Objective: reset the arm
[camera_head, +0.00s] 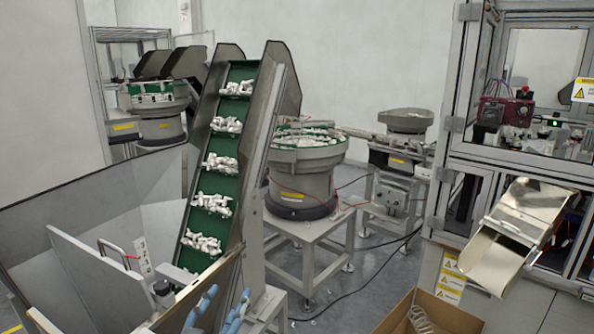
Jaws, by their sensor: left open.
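My left gripper (229,294) shows at the bottom edge, left of centre. Its two blue fingers stand apart, pointing up, with nothing seen between them. The rest of the left arm is mostly out of the picture. The gripper appears in front of the lower end of the green conveyor (224,166) and its grey metal hopper (95,230). I cannot tell from this view whether it touches them. My right gripper is not in view.
Small white parts lie on the conveyor's steps. A round feeder bowl (301,178) stands on a table behind. At right is a machine cabinet with a metal chute (492,262). An open cardboard box (462,318) is below. Grey floor with cables lies between.

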